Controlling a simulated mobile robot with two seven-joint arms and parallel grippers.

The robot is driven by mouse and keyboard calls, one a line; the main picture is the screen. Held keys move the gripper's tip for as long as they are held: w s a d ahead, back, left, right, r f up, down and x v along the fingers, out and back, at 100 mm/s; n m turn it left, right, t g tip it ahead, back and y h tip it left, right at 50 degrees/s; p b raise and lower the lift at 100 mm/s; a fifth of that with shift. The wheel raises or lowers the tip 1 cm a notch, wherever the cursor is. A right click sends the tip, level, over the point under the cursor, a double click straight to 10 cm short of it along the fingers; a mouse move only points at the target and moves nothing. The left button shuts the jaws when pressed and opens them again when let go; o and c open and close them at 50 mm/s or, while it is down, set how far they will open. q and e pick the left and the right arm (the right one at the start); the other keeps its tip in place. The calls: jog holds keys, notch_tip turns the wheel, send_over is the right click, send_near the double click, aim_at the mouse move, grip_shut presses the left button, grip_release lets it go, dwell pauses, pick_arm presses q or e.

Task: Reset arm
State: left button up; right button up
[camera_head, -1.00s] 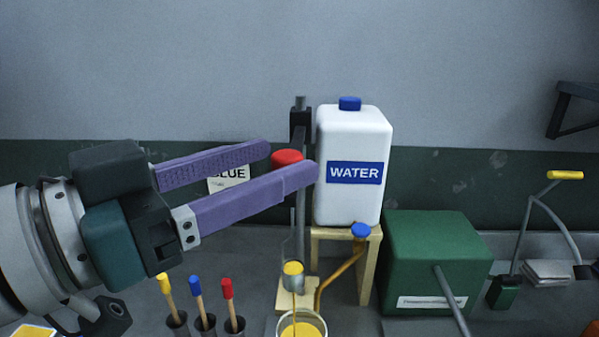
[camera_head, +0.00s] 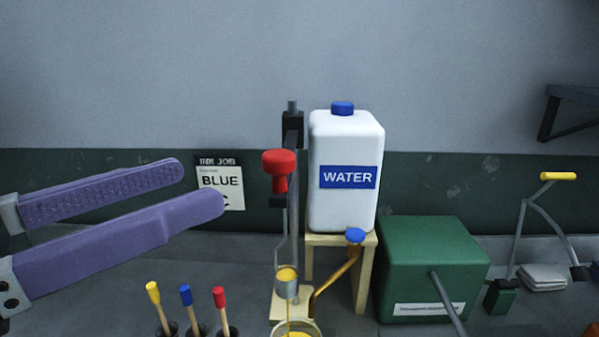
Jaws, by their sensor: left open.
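My left gripper (camera_head: 203,187) is at the left of the head view, with two long purple fingers pointing right. The fingers are apart and nothing is between them. The fingertips are left of a red knob (camera_head: 280,165) on a dark upright stand, with a clear gap between them. The lower finger passes just in front of a wall card reading BLUE (camera_head: 221,182). My right gripper does not show.
A white WATER jug (camera_head: 345,205) stands on a wooden stand (camera_head: 359,290). Yellow liquid runs from a small cup into a glass (camera_head: 297,328). Yellow, blue and red sticks (camera_head: 186,294) stand in dark holders. A green box (camera_head: 432,260) is at right.

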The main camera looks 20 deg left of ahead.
pick_arm(q)
notch_tip(320, 180, down, 12)
jog(key=s+a+n+g+y, duration=0.2)
jog(key=g+y, duration=0.3)
jog(key=y, duration=0.1)
jog(key=s+f+n+g+y, duration=0.2)
jog(key=s+f+g, duration=0.4)
jog(key=s+g, duration=0.15)
notch_tip(320, 180, up, 32)
jog(key=s+p, duration=0.1)
jog(key=p, duration=3.1)
jog(key=shift+s+y, duration=0.3)
